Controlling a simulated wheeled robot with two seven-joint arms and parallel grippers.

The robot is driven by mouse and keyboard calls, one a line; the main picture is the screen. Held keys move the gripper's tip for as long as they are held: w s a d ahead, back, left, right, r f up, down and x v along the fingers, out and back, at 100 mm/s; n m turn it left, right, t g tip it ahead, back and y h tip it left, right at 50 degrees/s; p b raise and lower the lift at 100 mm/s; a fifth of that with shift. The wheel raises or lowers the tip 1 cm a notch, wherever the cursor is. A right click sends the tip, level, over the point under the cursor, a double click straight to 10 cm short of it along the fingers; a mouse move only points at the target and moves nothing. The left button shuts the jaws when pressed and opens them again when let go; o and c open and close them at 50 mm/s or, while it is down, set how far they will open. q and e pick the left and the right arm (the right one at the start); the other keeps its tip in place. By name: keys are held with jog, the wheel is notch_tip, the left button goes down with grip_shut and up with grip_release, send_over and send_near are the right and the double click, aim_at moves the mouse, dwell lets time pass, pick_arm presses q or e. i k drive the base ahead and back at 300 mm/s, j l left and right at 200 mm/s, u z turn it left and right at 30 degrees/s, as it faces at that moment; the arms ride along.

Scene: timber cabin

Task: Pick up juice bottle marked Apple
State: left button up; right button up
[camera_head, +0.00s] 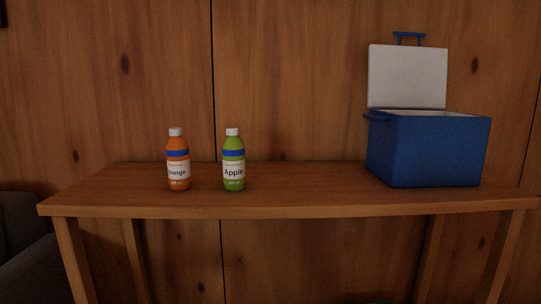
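The green juice bottle marked Apple (233,160) stands upright on the wooden table, left of the middle. It has a white cap, a blue band and a white label facing me. An orange juice bottle marked Orange (178,160) stands upright to its left, with a gap between them. Neither of my grippers shows in the head view.
The wooden table (290,196) spans most of the view. A blue cooler box (425,150) with its white-lined lid raised stands at the right end. The tabletop between the green bottle and the cooler is clear. A dark seat (25,250) is at lower left.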

aim_at(233, 149)
jog(key=i+l+u, duration=0.15)
jog(key=l+u, duration=0.25)
jog(key=i+l+u, duration=0.1)
jog(key=l+u, duration=0.2)
jog(key=u, duration=0.15)
jog(key=l+u, duration=0.4)
jog(key=i+l, duration=0.05)
